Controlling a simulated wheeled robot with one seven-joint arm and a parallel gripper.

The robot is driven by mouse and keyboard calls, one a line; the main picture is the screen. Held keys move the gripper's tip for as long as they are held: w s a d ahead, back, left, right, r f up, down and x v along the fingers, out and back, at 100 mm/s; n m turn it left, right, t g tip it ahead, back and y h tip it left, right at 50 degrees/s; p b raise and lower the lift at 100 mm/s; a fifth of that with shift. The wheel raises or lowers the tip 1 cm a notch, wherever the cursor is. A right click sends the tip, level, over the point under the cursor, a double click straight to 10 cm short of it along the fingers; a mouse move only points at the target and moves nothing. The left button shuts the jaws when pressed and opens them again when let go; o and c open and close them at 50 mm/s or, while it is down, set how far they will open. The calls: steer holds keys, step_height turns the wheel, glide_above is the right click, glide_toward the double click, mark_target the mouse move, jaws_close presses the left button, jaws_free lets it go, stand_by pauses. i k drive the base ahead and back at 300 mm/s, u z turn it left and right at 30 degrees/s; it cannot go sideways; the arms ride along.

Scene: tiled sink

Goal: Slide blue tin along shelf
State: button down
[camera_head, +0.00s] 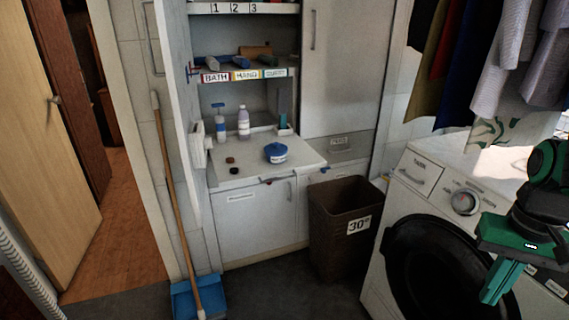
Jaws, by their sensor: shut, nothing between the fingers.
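A round blue tin (276,153) with a knob-like top and a paler lower part sits upright on the white counter-height shelf (310,161) of the cabinet. It is right of the shelf's middle, close to the front edge. My gripper (493,293) is at the right side of the view, in front of the washing machine. It points downward, shut and empty, well apart from the tin.
Two bottles (243,122) stand behind the tin to the left, and small dark round items (233,169) lie left of it. A brown bin (335,254) stands below the shelf's right. The washing machine (404,243) fills the right. A broom (172,187) leans left.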

mark_target(271, 159)
steer(key=k, duration=0.45)
steer(key=u, duration=2.1)
steer(key=i, duration=1.75)
steer(key=z, duration=2.5)
steer(key=i, duration=0.15)
steer(key=u, duration=0.2)
